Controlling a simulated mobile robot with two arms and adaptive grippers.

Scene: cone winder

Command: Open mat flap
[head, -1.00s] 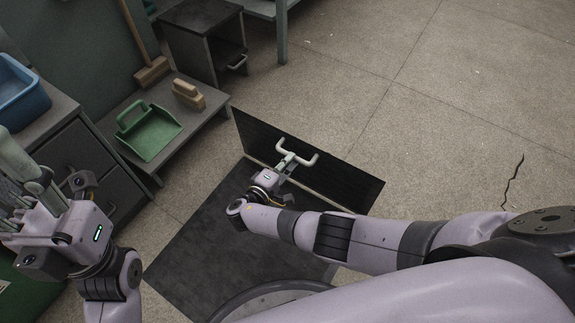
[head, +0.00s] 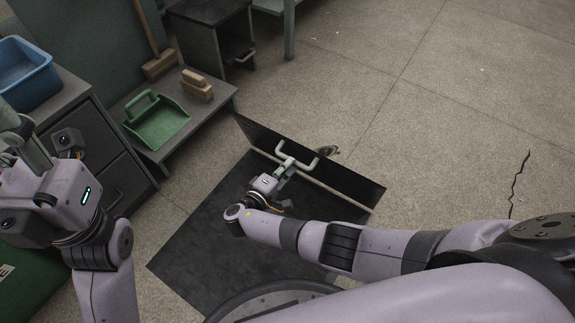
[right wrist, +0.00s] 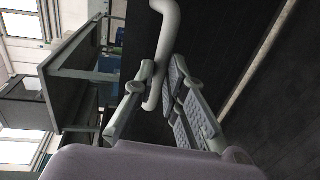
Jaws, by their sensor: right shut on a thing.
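The mat flap (head: 340,180) is a dark panel standing raised and tilted along the far edge of the dark mat (head: 205,235). A pale handle (head: 299,164) is fixed to it. My right gripper (head: 285,168) is shut on the handle. In the right wrist view the handle (right wrist: 166,45) is a pale curved bar passing between the fingers of my right gripper (right wrist: 160,95), and the dark flap surface (right wrist: 225,45) lies beyond. My left gripper (head: 28,150) is at the left, away from the flap; its fingers are partly cut off and blurred together.
A low bench (head: 218,97) with a green dustpan (head: 157,122) and a brush (head: 197,86) stands left of the flap. A blue bin (head: 25,75) sits on a dark cabinet. A small dark object (head: 328,150) shows on the floor behind the flap. The floor beyond is clear.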

